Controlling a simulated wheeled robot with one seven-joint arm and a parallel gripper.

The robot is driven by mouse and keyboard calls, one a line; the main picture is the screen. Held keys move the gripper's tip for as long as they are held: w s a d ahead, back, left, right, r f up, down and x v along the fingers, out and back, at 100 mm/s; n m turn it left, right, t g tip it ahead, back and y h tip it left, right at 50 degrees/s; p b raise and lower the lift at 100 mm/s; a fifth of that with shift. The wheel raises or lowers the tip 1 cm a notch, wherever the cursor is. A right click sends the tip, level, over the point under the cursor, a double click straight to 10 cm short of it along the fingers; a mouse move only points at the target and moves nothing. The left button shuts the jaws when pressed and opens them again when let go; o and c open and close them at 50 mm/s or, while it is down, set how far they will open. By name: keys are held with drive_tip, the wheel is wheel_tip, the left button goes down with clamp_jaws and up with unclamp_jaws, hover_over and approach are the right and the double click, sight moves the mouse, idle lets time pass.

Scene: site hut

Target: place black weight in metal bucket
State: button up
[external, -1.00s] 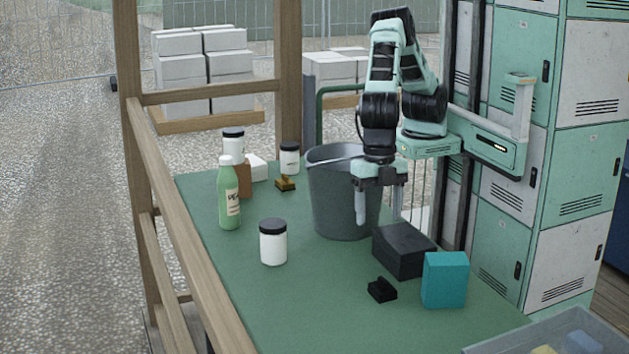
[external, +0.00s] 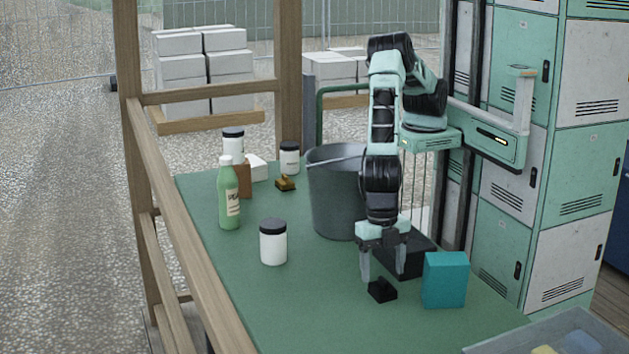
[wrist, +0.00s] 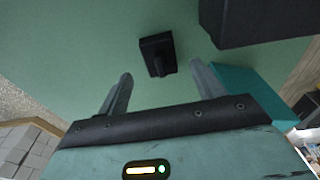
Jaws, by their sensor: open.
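The black weight (external: 381,290) is a small dark block with a raised knob, sitting on the green table. In the wrist view the weight (wrist: 157,54) lies ahead of the fingertips, between their lines. My gripper (external: 383,274) points down, open and empty, just above or around the weight; the exact height gap is hard to tell. It also shows in the wrist view (wrist: 160,80) with its fingers spread apart. The metal bucket (external: 336,200) is grey, upright and open at the top, behind and left of my gripper. My arm hides part of its right side.
A white jar (external: 273,243) and a green bottle (external: 229,193) stand to the left. A clear bin (external: 560,335) is at the front right. The front-left tabletop is clear.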

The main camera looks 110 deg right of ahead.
sight(383, 279)
drive_tip(key=shift+a+f+p, duration=0.2)
drive_tip(key=shift+f+p, duration=0.2)
drive_tip(key=shift+f, duration=1.55)
drive_tip(key=c, duration=1.3)
drive_tip(key=shift+r, duration=0.15)
clamp_jaws()
